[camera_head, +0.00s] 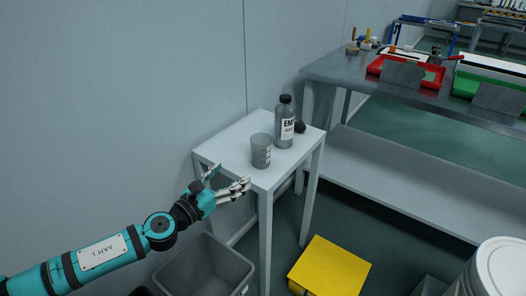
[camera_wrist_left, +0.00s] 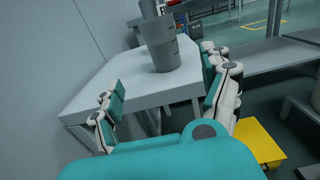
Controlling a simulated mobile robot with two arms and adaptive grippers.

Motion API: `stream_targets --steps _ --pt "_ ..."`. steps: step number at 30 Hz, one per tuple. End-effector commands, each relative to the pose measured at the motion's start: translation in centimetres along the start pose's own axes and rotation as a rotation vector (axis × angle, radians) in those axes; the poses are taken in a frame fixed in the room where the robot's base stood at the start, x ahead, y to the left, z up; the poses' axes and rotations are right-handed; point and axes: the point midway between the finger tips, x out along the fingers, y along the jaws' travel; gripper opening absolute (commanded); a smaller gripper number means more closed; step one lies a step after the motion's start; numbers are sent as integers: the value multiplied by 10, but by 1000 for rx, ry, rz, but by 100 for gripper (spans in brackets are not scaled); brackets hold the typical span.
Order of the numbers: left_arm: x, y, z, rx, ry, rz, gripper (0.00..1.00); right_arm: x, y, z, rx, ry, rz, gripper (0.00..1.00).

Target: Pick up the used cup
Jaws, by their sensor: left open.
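The used cup (camera_head: 261,151) is grey, see-through and upright near the front corner of a small white table (camera_head: 228,148). It has dark markings on its side. My left gripper (camera_head: 231,175) is open and empty at the table's front left edge, left of and nearer than the cup, apart from it. In the left wrist view the cup (camera_wrist_left: 168,54) stands beyond and between the two spread fingers of my left gripper (camera_wrist_left: 163,67). My right gripper is not in view.
A labelled grey bottle (camera_head: 284,125) with a black cap stands close behind the cup, with a small dark object (camera_head: 300,127) beside it. A grey bin (camera_head: 205,268) and a yellow box (camera_head: 329,266) stand on the floor. A workbench with red and green trays is at right.

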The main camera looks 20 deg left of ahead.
Motion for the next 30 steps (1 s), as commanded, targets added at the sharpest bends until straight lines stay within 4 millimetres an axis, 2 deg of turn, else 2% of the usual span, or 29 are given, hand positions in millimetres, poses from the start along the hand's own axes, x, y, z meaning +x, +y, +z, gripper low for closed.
stream_targets --steps 3,9,17,23,27,30 --pt "29 0 4 -3 -5 2 80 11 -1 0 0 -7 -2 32" --pt "65 0 1 -3 -2 1 80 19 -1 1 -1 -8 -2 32" --pt "84 -2 1 -5 -1 0 80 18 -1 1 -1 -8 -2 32" --pt "114 -8 2 -4 -2 1 80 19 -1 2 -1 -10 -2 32" --pt "128 -7 2 -4 0 1 80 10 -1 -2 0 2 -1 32" --pt "130 -7 2 -4 1 0 80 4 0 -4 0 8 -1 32"
